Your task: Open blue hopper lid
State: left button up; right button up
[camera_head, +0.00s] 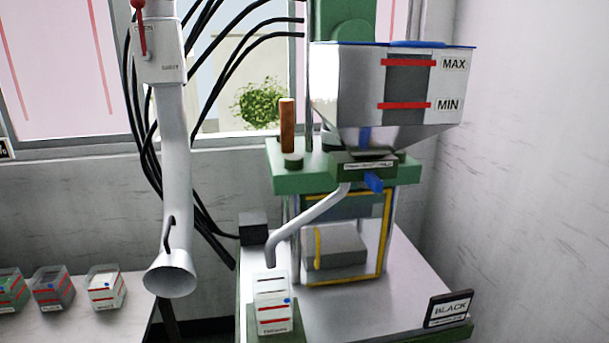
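The hopper (352,85) is a grey metal funnel box at the top right, mounted on the green machine. Red MAX and MIN bars mark a dark window on its front. Its blue lid (418,44) shows only as a thin edge along the top rim and looks shut. The lid's upper face is hardly visible from this angle. Neither of my grippers shows in the head view.
A white pipe (177,180) with a red lever hangs at left. Black cables run behind it. A small container (271,305) stands under the spout (305,222). A BLACK sign (449,309) stands at right. Bins (105,288) line the left table. A wall closes the right side.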

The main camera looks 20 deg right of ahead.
aim_at(398, 43)
jog(key=k+l+z, duration=0.1)
jog(key=l+z, duration=0.15)
jog(key=z, duration=0.25)
jog(key=l+z, duration=0.25)
jog(key=z, duration=0.2)
